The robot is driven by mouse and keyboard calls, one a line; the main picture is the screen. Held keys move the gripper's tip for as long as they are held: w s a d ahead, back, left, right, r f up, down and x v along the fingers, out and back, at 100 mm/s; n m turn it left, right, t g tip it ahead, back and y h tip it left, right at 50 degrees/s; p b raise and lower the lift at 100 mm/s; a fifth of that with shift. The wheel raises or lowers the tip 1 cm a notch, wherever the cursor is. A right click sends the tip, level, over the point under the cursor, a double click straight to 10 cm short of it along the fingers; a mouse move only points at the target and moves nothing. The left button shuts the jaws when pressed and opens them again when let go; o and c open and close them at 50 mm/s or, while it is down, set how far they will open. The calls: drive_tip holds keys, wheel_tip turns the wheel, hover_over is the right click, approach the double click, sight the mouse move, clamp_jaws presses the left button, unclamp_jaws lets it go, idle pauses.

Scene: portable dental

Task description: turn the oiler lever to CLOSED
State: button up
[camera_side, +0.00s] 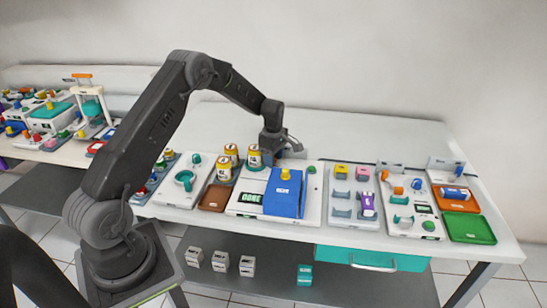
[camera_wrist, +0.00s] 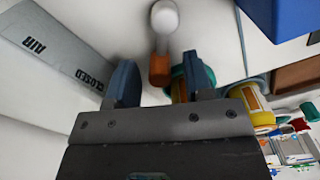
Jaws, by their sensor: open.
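In the wrist view, the lever has a round white hub (camera_wrist: 165,17) and an orange end (camera_wrist: 159,70) that points down the picture toward my gripper (camera_wrist: 158,62). My gripper is open, with one dark blue finger on each side of the orange end. I cannot tell whether either finger touches it. A grey sloped plate (camera_wrist: 55,50) at the left reads AIR and CLOSED, with CLOSED nearest my left finger. In the side view, my gripper (camera_side: 281,146) is low at the back of the bench, and I cannot make out the lever there.
Yellow-banded cans (camera_side: 224,168) stand left of my gripper; one shows near my right finger in the wrist view (camera_wrist: 250,105). A blue box (camera_side: 284,195) with a yellow knob is in front. Fixtures and trays fill the bench (camera_side: 360,130); its back strip is clear.

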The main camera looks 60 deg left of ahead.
sight(284, 164)
drive_tip(key=shift+c, duration=0.4)
clamp_jaws()
drive_tip(key=shift+w, duration=0.1)
drive_tip(key=m, duration=0.1)
drive_tip(key=w+m, duration=0.1)
drive_tip(key=m, duration=0.3)
drive_tip(key=shift+w+d, duration=0.1)
drive_tip(key=shift+w, duration=0.3)
drive_tip(key=shift+w+d+m, duration=0.15)
drive_tip(key=shift+w+m, duration=0.1)
drive_tip(key=shift+m, duration=0.6)
drive_tip(key=shift+w+d+m, duration=0.2)
drive_tip(key=shift+w+m, duration=0.05)
drive_tip(key=shift+m, duration=0.65)
drive_tip(key=shift+w+d+m, duration=0.15)
drive_tip(key=shift+w+m, duration=0.1)
drive_tip(key=shift+m, duration=0.6)
drive_tip(key=shift+o, duration=0.4)
unclamp_jaws()
